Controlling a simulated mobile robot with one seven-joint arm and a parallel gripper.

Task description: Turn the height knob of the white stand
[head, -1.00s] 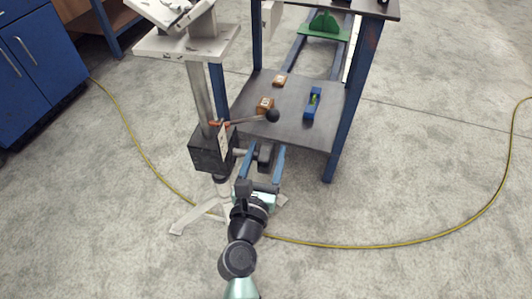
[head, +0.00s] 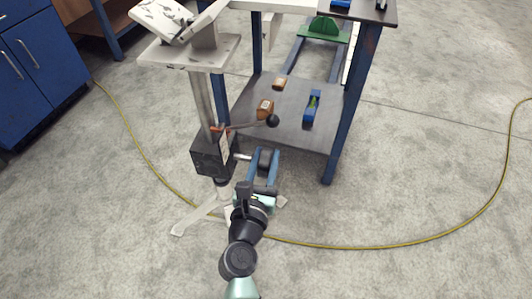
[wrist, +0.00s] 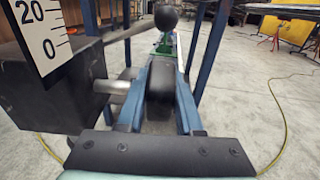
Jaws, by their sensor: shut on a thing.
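The white stand (head: 202,100) has a speckled top plate, a column entering a black box (head: 212,158) and splayed legs on the floor. The black height knob (head: 265,158) sits on a metal shaft from the box's right side. In the wrist view the knob (wrist: 160,95) lies between my two blue fingers, with the shaft (wrist: 114,88) at its left. My gripper (head: 263,165) is shut on the knob. A scale plate with 0 and 20 (wrist: 38,35) is on the box. A lever with a black ball end (head: 272,120) extends right above the knob.
A cart with blue legs (head: 350,110) stands just behind; its lower shelf (head: 285,115) carries a blue level (head: 312,107) and small brown blocks (head: 265,108). A yellow cable (head: 400,240) loops across the floor. Blue cabinets (head: 40,60) stand at left.

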